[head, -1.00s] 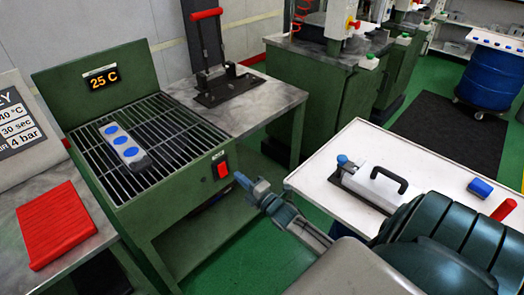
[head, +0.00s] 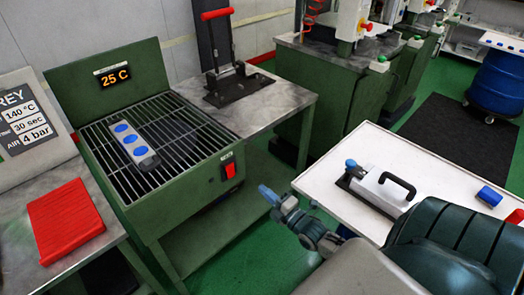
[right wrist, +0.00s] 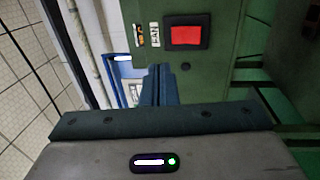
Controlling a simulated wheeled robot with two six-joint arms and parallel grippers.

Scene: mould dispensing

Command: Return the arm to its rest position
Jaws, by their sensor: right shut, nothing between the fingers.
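My right gripper (head: 268,194) is in the middle of the head view, in front of the green grill station's right front corner and left of the white table. Its blue fingers are shut with nothing between them. In the right wrist view the shut fingers (right wrist: 157,88) point at the station's front, beside the red switch (right wrist: 186,36). My right arm comes in from the lower right of the head view. My left gripper is not in view.
The grill station (head: 190,190) carries a grey mould with blue discs (head: 134,145). A red mat (head: 64,220) lies on the left bench. The white table (head: 350,150) holds a black-handled tool (head: 376,190) and a blue block (head: 489,196). Green floor is free between station and table.

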